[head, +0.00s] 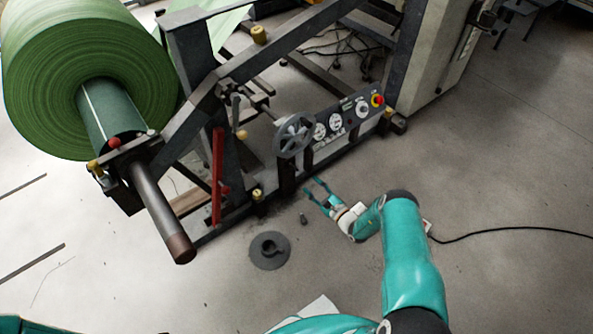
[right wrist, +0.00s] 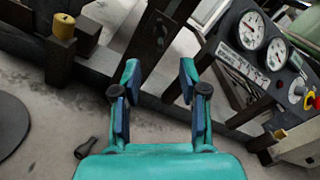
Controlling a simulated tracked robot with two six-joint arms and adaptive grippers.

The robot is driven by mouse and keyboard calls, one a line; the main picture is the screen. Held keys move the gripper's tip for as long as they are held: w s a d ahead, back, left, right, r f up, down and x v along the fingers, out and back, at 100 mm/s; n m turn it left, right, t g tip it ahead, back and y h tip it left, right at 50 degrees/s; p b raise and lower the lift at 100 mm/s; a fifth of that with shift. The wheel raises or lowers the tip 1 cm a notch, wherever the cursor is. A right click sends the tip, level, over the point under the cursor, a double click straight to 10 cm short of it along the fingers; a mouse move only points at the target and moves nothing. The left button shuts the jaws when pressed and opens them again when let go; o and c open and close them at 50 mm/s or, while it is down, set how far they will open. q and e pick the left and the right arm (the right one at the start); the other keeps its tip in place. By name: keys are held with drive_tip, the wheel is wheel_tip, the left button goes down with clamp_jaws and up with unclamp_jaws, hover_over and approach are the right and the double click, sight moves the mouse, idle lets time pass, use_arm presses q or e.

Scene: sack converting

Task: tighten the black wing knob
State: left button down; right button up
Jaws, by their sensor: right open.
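My right gripper (head: 315,189) is open and empty, low beside the machine frame in the head view. In the right wrist view its two fingers (right wrist: 159,80) are spread, pointing at a dark upright post (right wrist: 152,38) of the frame. A small dark fitting (right wrist: 161,30) shows on this post, beyond the fingertips and apart from them. I cannot tell whether it is the black wing knob; no wing shape is clear in either view. My left gripper is out of view.
A grey handwheel (head: 295,135) and a gauge panel (head: 345,118) are beyond the gripper. A red lever (head: 217,175) stands left of it. A grey slotted disc (head: 269,251) and a small dark piece (head: 303,219) lie on the floor. A green roll (head: 60,70) is upper left.

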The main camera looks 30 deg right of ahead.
sight(297, 170)
drive_tip(key=w+b, duration=0.1)
drive_tip(key=w, duration=0.2)
drive_tip(key=w+b, duration=0.1)
drive_tip(key=w, duration=0.2)
drive_tip(key=w+b, duration=0.1)
drive_tip(key=w, duration=0.2)
drive_tip(key=shift+w+a+f+b, duration=0.1)
drive_tip(key=shift+w+a+b, duration=0.2)
drive_tip(key=shift+a+b, duration=0.05)
drive_tip(key=shift+w, duration=0.5)
clamp_jaws()
drive_tip(key=shift+a+f+m+b, duration=0.1)
drive_tip(key=shift+m+b, duration=0.75)
drive_tip(key=shift+m, duration=0.75)
